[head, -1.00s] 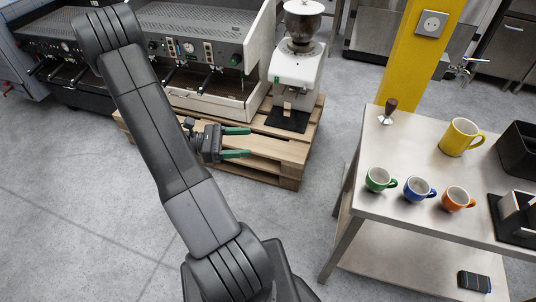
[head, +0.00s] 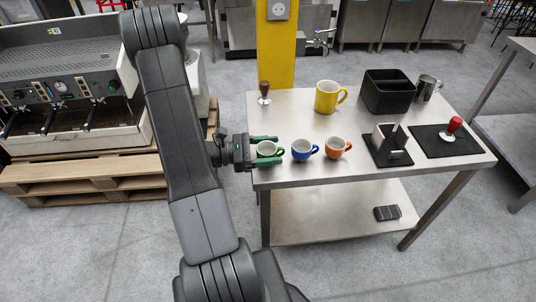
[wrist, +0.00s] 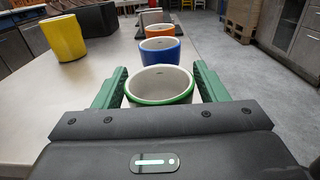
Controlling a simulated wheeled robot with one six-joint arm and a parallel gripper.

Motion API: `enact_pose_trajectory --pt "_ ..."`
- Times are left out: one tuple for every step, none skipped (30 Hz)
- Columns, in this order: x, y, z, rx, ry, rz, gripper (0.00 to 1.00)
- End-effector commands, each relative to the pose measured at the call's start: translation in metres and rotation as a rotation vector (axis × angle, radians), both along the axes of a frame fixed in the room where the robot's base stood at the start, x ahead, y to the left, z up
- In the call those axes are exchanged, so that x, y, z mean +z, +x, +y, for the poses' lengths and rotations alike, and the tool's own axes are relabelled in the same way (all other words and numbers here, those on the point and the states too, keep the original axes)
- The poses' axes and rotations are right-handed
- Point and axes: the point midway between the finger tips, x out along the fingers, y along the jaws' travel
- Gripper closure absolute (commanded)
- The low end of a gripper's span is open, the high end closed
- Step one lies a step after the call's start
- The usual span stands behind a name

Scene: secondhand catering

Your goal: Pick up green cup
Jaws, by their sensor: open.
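The green cup (head: 267,149) stands upright at the left front of the steel table (head: 330,173), with white inside and a green rim. It shows close up in the wrist view (wrist: 160,88). My gripper (head: 271,149) is open, its green fingers (wrist: 156,90) lying on either side of the cup. I cannot tell whether the fingers touch it. The cup's lower part is hidden by the gripper in the wrist view.
A blue cup (head: 304,150) and an orange cup (head: 337,147) stand in a row right of the green cup. Behind are a yellow mug (head: 328,97), a tamper (head: 264,93) and a black bin (head: 388,92). A black mat (head: 446,141) lies at the right.

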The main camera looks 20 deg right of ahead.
Motion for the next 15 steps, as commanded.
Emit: enact_pose_trajectory --pt "0.0002 -0.0019 -0.0052 -0.003 0.000 0.001 0.34" --pt "0.0001 -0.0021 -0.0072 -0.002 0.000 0.001 0.34" --pt "0.0001 -0.0025 -0.0093 -0.001 0.000 0.001 0.34" --pt "0.0001 -0.0029 -0.0105 -0.001 0.000 0.000 0.34" --pt "0.0001 -0.0031 -0.0114 -0.001 0.000 0.000 0.34" --pt "0.0001 -0.0032 -0.0122 -0.001 0.000 0.000 0.34" --pt "0.0000 -0.0033 -0.0125 -0.001 0.000 0.000 0.34" --pt "0.0000 -0.0032 -0.0125 0.000 0.000 0.000 0.34" --pt "0.0000 -0.0032 -0.0124 0.000 0.000 0.000 0.34" --pt "0.0000 -0.0030 -0.0123 0.000 0.000 0.000 0.34" --pt "0.0000 -0.0031 -0.0123 0.000 0.000 0.000 0.34" --pt "0.0000 -0.0031 -0.0122 0.000 0.000 0.000 0.34" --pt "0.0000 -0.0031 -0.0122 0.000 0.000 0.000 0.36" --pt "0.0000 -0.0031 -0.0122 0.000 0.000 0.000 0.42" --pt "0.0000 -0.0031 -0.0121 0.000 0.000 0.000 0.50"
